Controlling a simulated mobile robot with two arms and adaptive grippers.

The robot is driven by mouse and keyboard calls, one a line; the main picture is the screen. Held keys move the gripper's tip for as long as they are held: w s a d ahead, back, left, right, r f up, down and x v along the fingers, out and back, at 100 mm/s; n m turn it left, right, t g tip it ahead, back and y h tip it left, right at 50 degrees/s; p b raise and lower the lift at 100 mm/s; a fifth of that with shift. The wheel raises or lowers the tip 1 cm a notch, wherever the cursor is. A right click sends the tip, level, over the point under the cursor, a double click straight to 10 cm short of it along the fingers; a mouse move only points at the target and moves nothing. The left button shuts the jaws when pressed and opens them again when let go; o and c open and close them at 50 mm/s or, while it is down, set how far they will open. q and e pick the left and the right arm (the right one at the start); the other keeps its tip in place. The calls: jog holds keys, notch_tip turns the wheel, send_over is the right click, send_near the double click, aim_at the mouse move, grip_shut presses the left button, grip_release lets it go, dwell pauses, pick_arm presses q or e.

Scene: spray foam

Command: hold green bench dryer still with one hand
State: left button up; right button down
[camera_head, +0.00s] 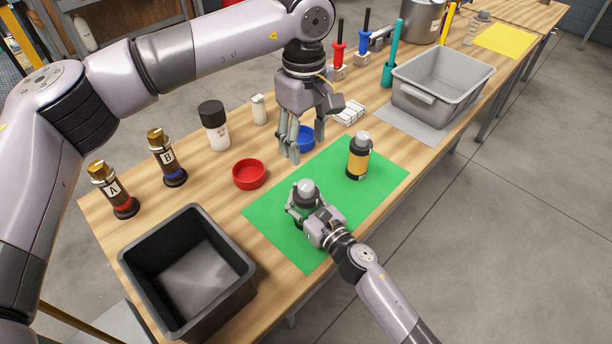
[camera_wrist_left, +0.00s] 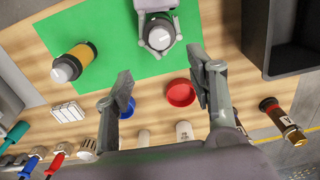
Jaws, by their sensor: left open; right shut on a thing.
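A bottle-like thing with a grey cap (camera_head: 306,187) stands upright on the green mat (camera_head: 385,181); most of its body is hidden by my right gripper, so I cannot tell its colour. My right gripper (camera_head: 303,202) is shut around it. The cap also shows between the right fingers in the left wrist view (camera_wrist_left: 160,38). My left gripper (camera_head: 305,148) is open and empty, hanging above the table behind the mat. A second bottle (camera_head: 359,157), dark with an orange band and grey cap, stands free on the mat to the right.
A red dish (camera_head: 249,174) and a blue dish (camera_head: 304,139) lie near my left gripper. A black bin (camera_head: 187,270) stands front left, a grey tub (camera_head: 441,85) back right. Bottles A (camera_head: 114,188) and B (camera_head: 166,157) stand left. The mat's front right is clear.

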aim_at(306, 185)
pick_arm(q)
notch_tip(306, 185, down, 12)
jog(key=n, duration=1.5)
jog(key=shift+s+d+f, duration=0.1)
jog(key=shift+d, duration=0.05)
jog(key=c, duration=1.2)
jog(key=shift+m, duration=0.6)
